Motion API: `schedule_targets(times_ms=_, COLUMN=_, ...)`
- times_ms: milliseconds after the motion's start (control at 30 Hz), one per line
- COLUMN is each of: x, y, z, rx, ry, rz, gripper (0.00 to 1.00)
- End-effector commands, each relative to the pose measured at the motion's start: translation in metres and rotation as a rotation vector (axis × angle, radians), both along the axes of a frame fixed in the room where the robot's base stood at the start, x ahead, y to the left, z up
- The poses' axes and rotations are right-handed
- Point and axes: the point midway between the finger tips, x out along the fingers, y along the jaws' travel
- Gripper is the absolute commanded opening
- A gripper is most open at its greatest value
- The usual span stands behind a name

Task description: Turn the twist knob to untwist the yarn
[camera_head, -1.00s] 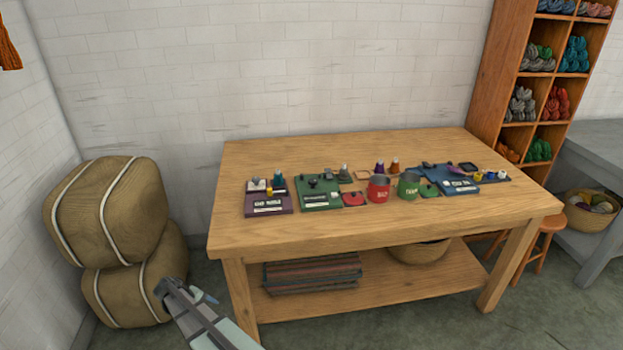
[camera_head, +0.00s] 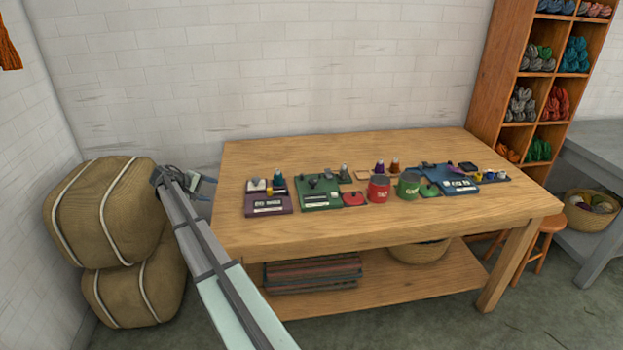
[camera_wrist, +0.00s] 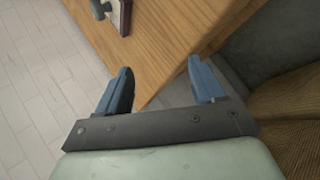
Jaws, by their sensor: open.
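Several small panels with knobs and displays stand in a row on the wooden table (camera_head: 340,235): a purple one (camera_head: 280,209) at the left, a green one (camera_head: 318,203) beside it and a blue one (camera_head: 458,188) at the right. Which knob is the twist knob, I cannot tell at this size. My gripper (camera_head: 208,187) is open and empty at the table's left edge, left of the purple panel and apart from it. In the wrist view, my two blue fingers (camera_wrist: 161,66) are spread over the table corner, and part of the purple panel (camera_wrist: 126,18) shows at the top.
Tan bales (camera_head: 100,215) are stacked left of the table, close to my arm. The table's front strip and back are clear. A yarn shelf (camera_head: 500,90) stands at the right.

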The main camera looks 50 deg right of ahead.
Motion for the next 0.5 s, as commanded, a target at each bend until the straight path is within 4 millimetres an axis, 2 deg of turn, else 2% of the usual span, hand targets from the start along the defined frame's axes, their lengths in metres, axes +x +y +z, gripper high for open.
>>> schedule_targets(times_ms=267, x=-0.033, y=-0.059, z=0.018, rx=0.105, ry=0.153, rz=0.01, gripper=0.68)
schedule_targets(times_ms=367, x=-0.051, y=-0.087, z=0.027, rx=0.166, ry=0.222, rz=0.025, gripper=0.68)
schedule_targets(times_ms=500, x=-0.086, y=-0.137, z=0.047, rx=0.288, ry=0.337, rz=0.067, gripper=0.68)
